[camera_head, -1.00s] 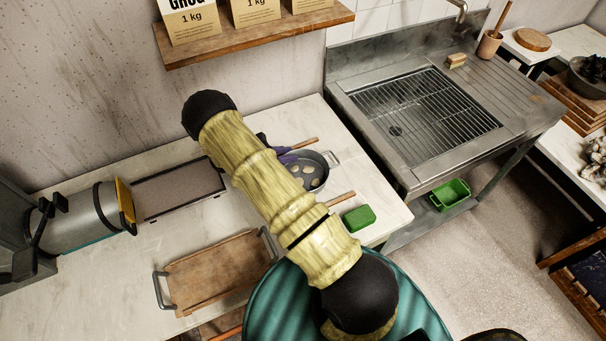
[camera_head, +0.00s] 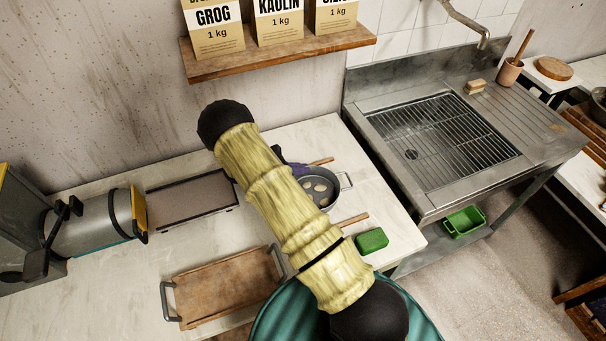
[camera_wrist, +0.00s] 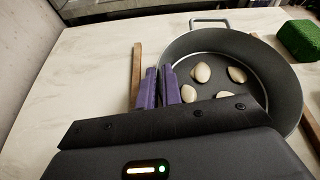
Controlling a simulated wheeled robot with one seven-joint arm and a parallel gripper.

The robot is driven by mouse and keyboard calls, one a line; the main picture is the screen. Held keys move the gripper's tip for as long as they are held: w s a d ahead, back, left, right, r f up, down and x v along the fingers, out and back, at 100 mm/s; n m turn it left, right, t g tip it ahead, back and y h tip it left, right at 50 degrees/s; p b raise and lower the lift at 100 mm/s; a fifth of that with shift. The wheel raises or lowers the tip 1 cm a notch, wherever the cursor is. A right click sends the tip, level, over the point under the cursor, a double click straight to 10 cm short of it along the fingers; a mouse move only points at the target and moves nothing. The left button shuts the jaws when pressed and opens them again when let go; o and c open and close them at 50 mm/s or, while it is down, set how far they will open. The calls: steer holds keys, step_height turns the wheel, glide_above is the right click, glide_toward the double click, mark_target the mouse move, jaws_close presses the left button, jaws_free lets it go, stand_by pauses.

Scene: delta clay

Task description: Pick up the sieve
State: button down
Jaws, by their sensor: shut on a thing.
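The sieve (camera_head: 334,200) is a round, dark grey, pan-like vessel with a metal loop on its far side. It stands at the right part of the worktop, partly hidden behind my arm. Several pale, egg-shaped pieces lie inside. In the wrist view, the sieve (camera_wrist: 272,75) fills the upper right. The two purple fingers of my gripper (camera_wrist: 159,88) are closed at its left wall, with the rim running between them. In the head view only a bit of my gripper (camera_head: 299,168) shows past my arm. I cannot tell whether the sieve is clear of the worktop.
Wooden sticks lie beside the sieve, one on the far side (camera_head: 321,161) and one on the near side (camera_head: 354,220). A green block (camera_head: 371,239) is near the edge. A wooden tray (camera_head: 222,286) lies front left. A metal sink (camera_head: 440,140) stands right; a shelf (camera_head: 280,57) hangs above.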

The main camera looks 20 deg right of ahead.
step_height(320, 180, up, 8)
steer(key=shift+r+b, duration=0.15)
steer(key=shift+b, duration=0.4)
steer(key=shift+d, duration=0.1)
